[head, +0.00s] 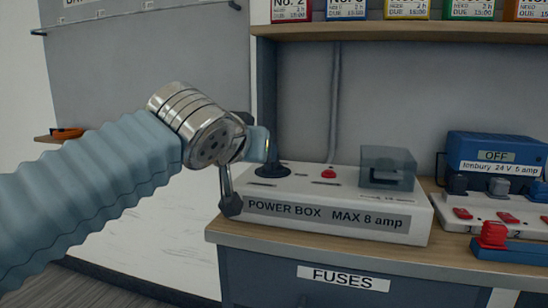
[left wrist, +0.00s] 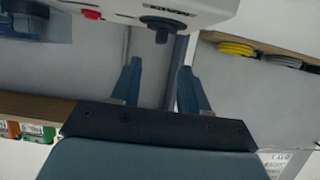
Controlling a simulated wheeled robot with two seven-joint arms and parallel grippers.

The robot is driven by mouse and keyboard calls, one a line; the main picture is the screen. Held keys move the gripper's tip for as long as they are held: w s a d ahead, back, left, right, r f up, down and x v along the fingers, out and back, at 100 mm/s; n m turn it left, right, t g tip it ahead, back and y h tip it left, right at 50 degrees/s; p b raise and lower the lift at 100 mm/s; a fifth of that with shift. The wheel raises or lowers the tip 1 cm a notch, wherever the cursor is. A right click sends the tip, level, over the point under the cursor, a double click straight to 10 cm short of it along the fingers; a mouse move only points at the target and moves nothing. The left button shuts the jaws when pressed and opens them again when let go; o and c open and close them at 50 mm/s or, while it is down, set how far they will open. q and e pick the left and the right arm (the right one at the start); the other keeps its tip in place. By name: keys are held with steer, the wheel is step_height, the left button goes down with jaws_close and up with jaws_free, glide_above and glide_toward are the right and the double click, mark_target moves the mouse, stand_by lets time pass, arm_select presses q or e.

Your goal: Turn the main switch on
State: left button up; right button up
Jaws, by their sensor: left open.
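My left gripper (head: 246,174) is open and empty at the box's left end, partly in front of the lever. In the left wrist view its two fingers (left wrist: 159,70) are apart, with a black knob-like part (left wrist: 163,30) of the box beyond them. My right gripper is not in view.
A blue unit (head: 495,155) marked "OFF" and a white strip with red switches (head: 485,213) stand at the right. A red and blue part (head: 495,240) lies near the front edge. A shelf (head: 400,30) with coloured boxes hangs above. A drawer marked "FUSES" (head: 345,278) is below.

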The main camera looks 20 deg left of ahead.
mark_target(273, 163)
arm_select(q)
steer(key=x, duration=1.1)
steer(key=shift+s, duration=0.1)
steer(key=shift+c, duration=0.3)
jaws_close()
